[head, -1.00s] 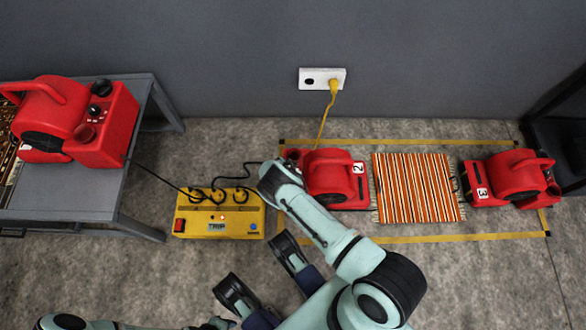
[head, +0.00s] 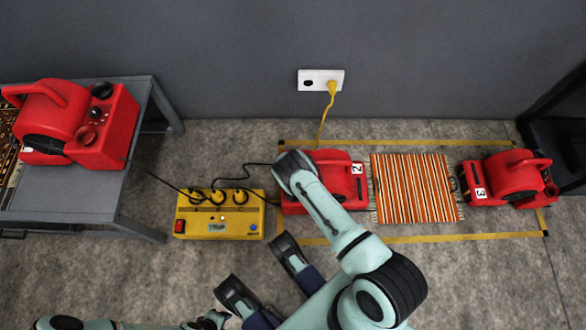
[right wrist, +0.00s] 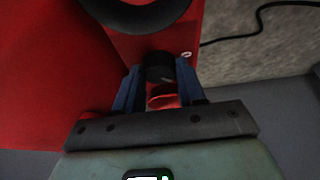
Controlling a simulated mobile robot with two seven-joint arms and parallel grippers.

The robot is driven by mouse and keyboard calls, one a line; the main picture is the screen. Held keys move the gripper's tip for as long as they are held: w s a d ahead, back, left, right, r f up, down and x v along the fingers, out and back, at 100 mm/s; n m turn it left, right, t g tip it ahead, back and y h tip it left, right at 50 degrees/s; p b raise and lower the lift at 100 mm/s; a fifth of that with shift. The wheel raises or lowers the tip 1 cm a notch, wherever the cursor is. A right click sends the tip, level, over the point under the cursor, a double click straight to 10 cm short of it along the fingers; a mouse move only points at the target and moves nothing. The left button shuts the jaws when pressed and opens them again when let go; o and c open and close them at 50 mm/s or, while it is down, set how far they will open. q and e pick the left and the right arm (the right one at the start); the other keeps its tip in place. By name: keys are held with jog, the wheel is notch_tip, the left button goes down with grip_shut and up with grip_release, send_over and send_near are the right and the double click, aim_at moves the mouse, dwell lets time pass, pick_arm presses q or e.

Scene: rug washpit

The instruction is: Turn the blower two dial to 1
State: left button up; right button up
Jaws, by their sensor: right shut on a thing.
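Blower two (head: 338,178) is the red machine with a white "2" label, on the floor inside the yellow tape outline. My right arm crosses over its left end, so its dial and my right gripper are hidden in the head view. In the right wrist view, the black dial (right wrist: 160,68) on the red housing lies between the blue fingers of my right gripper (right wrist: 160,75), which is shut on it. I cannot read the dial's setting or marks.
A yellow power box (head: 218,225) with black cables stands left of blower two. A striped rug (head: 415,187) lies to its right, then blower three (head: 510,177). Another red blower (head: 75,125) sits on the grey table (head: 60,205). A yellow plug is in the wall outlet (head: 312,80).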

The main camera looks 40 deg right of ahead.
pick_arm(q)
jog(key=shift+w, duration=0.1)
pick_arm(e)
jog(key=shift+n, duration=0.4)
jog(key=o, duration=1)
jog(key=shift+o, duration=0.2)
pick_arm(q)
jog(key=shift+r, duration=0.1)
pick_arm(e)
jog(key=shift+r, duration=0.1)
pick_arm(q)
jog(key=w+d+r+t+p, duration=0.2)
jog(key=w+r+p, duration=0.3)
jog(key=w+r, duration=0.3)
jog(key=shift+w+r+m+t+p, duration=0.15)
jog(key=shift+r+m+t+p, duration=0.1)
jog(key=shift+m+t+p, duration=0.25)
pick_arm(e)
jog(key=v, duration=1.3)
jog(key=shift+s, duration=0.2)
jog(key=shift+d, duration=0.1)
